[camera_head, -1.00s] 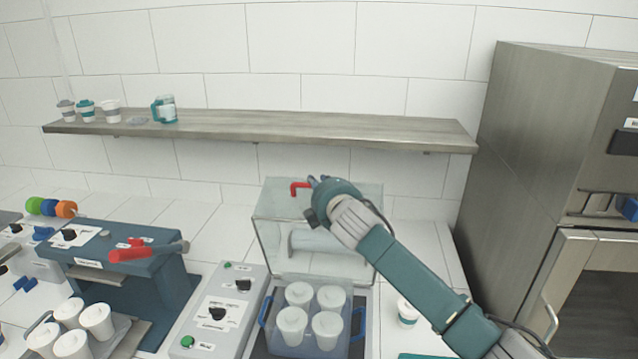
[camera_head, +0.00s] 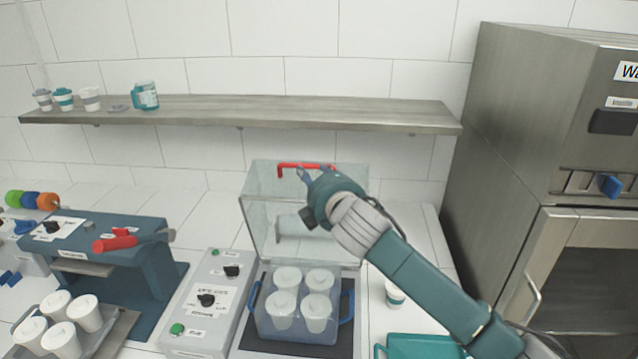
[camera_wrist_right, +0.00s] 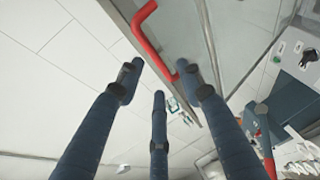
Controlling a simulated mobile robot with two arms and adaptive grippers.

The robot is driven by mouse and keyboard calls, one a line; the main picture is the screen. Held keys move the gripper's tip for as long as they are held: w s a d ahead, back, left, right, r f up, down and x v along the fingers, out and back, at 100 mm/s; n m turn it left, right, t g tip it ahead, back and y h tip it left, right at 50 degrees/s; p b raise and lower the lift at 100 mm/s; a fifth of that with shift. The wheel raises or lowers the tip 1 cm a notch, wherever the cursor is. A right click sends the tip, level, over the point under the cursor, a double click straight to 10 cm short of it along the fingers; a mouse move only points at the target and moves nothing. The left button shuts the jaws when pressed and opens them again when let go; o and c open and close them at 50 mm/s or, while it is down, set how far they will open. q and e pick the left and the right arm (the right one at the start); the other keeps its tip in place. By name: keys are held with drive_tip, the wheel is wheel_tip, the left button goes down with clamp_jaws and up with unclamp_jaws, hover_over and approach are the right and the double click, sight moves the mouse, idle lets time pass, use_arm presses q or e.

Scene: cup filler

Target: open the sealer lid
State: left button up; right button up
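The sealer's clear lid (camera_head: 258,215) stands raised, close to upright, at the back of the sealer, with its red handle (camera_head: 300,166) along the top edge. In the right wrist view the red handle (camera_wrist_right: 147,35) lies ahead of the fingers, its near end close to the right finger; I cannot tell whether they touch. A blue-handled tray (camera_head: 262,312) with several white cups sits in the sealer. My left gripper is out of view.
A control box (camera_head: 205,310) stands left of the sealer. Farther left is a blue machine (camera_head: 130,240) with a red-handled lever. A cup (camera_head: 394,293) and a teal tray (camera_head: 420,347) lie right of the sealer. A shelf (camera_head: 300,113) runs above; a steel cabinet (camera_head: 480,150) stands right.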

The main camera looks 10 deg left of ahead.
drive_tip(key=v, duration=0.4)
drive_tip(key=shift+s, duration=0.1)
